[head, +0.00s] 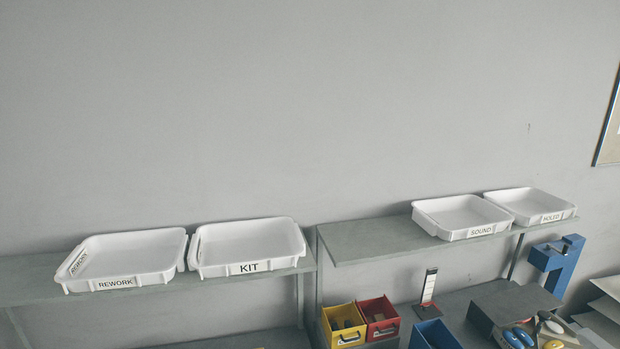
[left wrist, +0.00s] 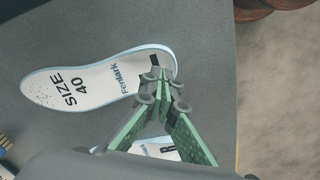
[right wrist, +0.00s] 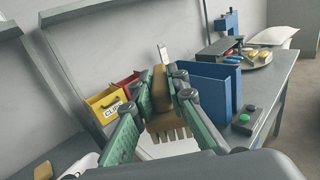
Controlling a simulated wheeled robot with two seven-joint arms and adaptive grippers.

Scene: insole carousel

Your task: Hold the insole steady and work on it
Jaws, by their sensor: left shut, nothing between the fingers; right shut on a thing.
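A white insole (left wrist: 105,85) with a pale blue rim lies flat on the grey table in the left wrist view. It is printed "SIZE 40" and "Fenmark", with small dark specks at its left end and a black mark at its right end. My left gripper (left wrist: 162,85) is shut and empty, its fingertips over the insole's right end; I cannot tell whether they touch it. My right gripper (right wrist: 179,82) is shut on a brown brush-like tool (right wrist: 160,92) with several tines pointing toward the camera. Neither gripper shows in the head view.
Shelves hold white trays marked REWORK (head: 125,262), KIT (head: 245,248), SOUND (head: 460,218) and HOLED (head: 530,206). Below stand a yellow bin (head: 343,325), a red bin (head: 378,319), a blue bin (right wrist: 208,88) and a blue press (head: 560,262). A button box (right wrist: 246,120) sits near the table edge.

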